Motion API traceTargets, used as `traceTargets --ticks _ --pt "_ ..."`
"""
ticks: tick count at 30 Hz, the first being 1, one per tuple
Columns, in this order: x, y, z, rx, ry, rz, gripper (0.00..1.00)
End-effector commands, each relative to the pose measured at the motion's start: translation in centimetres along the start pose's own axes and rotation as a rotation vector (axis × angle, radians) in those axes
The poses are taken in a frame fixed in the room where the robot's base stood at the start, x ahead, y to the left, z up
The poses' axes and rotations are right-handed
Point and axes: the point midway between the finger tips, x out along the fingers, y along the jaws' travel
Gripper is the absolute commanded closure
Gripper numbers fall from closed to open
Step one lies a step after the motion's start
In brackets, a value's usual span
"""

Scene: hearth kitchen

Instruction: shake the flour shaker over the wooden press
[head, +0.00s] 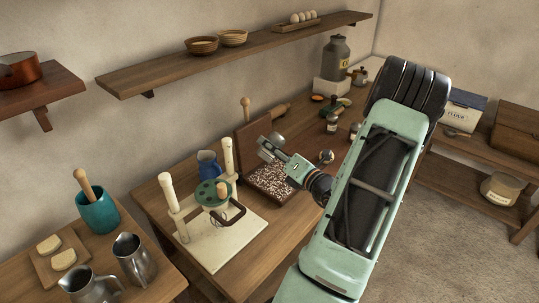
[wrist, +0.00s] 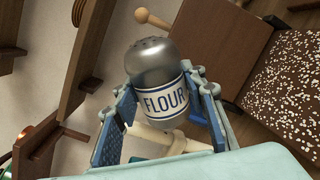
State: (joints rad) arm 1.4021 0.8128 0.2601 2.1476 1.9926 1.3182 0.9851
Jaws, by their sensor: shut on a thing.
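The flour shaker (wrist: 163,92) has a domed metal top with holes and a blue-and-white FLOUR label. My gripper (wrist: 168,112) is shut on it, one finger on each side. In the head view the shaker's grey dome (head: 278,138) shows just above my gripper (head: 272,152), largely hidden behind it. The wooden press (head: 262,182) stands open, its dark lid raised at the left with a wooden handle. Its base is thickly dotted with white specks, also seen in the wrist view (wrist: 288,95). The shaker is above the press area, dome up and somewhat tilted.
Left of the press, a white stand with posts and a green-topped device (head: 212,193) sits near a blue jug (head: 208,163). Small jars and vegetables (head: 334,108) lie behind. A wall shelf (head: 240,52) runs above.

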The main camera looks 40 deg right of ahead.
Motion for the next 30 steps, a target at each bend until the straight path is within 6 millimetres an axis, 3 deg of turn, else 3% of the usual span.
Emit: traceTargets --ticks 18,30 --pt "0.0 0.1 -0.1 -0.635 -0.001 0.002 0.89" --pt "0.0 0.6 0.3 -0.866 0.001 0.002 0.89"
